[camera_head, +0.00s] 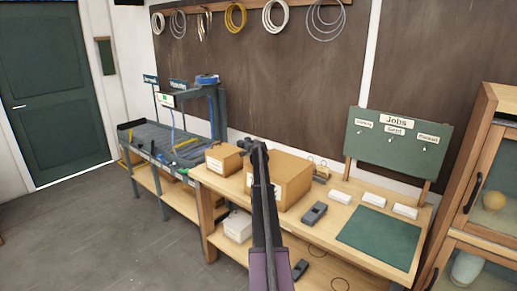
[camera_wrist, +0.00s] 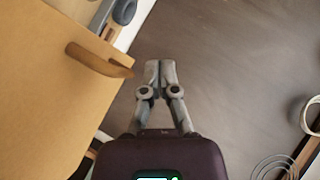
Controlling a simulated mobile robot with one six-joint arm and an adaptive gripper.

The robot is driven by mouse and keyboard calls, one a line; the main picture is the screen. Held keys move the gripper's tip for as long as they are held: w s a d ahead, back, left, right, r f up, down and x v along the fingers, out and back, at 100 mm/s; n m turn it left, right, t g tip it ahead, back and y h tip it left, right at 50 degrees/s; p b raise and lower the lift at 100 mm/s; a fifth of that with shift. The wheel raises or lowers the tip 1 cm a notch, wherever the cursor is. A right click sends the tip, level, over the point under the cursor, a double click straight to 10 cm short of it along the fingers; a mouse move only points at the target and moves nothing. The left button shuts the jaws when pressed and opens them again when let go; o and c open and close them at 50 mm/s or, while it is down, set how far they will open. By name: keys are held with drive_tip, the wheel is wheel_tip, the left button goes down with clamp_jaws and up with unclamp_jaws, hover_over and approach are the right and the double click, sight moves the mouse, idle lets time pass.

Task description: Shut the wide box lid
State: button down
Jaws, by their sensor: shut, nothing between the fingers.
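The wide tan box (camera_head: 290,178) stands on the wooden bench, partly hidden behind my arm. I cannot tell clearly from the head view whether its lid is fully down. In the wrist view a large tan panel of a box (camera_wrist: 45,90) fills the left side, with a brown wooden strip (camera_wrist: 98,60) sticking out from it. My gripper (camera_wrist: 160,68) has its fingertips together and holds nothing. It is to the right of the panel and strip, apart from them in the picture. In the head view my gripper (camera_head: 252,145) is in front of the box's upper left part.
A smaller box (camera_head: 224,160) stands left of the wide one. A dark block-shaped tool (camera_head: 314,213), white labelled blocks (camera_head: 374,199) and a green mat (camera_head: 380,237) lie to the right. A Jobs board (camera_head: 398,143) stands behind. Wire coils (camera_head: 276,14) hang on the wall.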

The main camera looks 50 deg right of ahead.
drive_tip(key=r+p, duration=0.2)
drive_tip(key=shift+w+r, duration=0.25)
drive_tip(key=shift+r, duration=0.05)
drive_tip(key=shift+a+r+p, duration=0.2)
drive_tip(key=shift+r+p, duration=0.15)
drive_tip(key=w+a+r+p, duration=0.1)
drive_tip(key=a+r+p, duration=0.5)
drive_tip(key=shift+a, duration=0.4)
drive_tip(key=shift+w, duration=0.1)
drive_tip(key=s+a+f+n+g+y+b, duration=0.1)
drive_tip(key=a+f+n+y, duration=0.15)
drive_tip(key=a, duration=1.25)
drive_tip(key=s+a+f+n+g+y, duration=0.15)
drive_tip(key=a+f+n, duration=0.25)
drive_tip(key=a, duration=1.1)
drive_tip(key=s+a+f+n+y+b, duration=0.15)
drive_tip(key=a+f+n, duration=0.25)
drive_tip(key=a, duration=1.1)
drive_tip(key=s+a+f+n+g+y+b, duration=0.1)
drive_tip(key=s+a+n, duration=0.5)
drive_tip(key=s+a, duration=0.7)
drive_tip(key=s+a+f+n+g+y, duration=0.4)
drive_tip(key=s+a, duration=0.8)
drive_tip(key=a, duration=0.8)
drive_tip(key=shift+s+a+f+n+g+b, duration=0.35)
drive_tip(key=shift+n+g, duration=0.3)
drive_tip(key=shift+n, duration=0.6)
drive_tip(key=shift+d+r, duration=0.1)
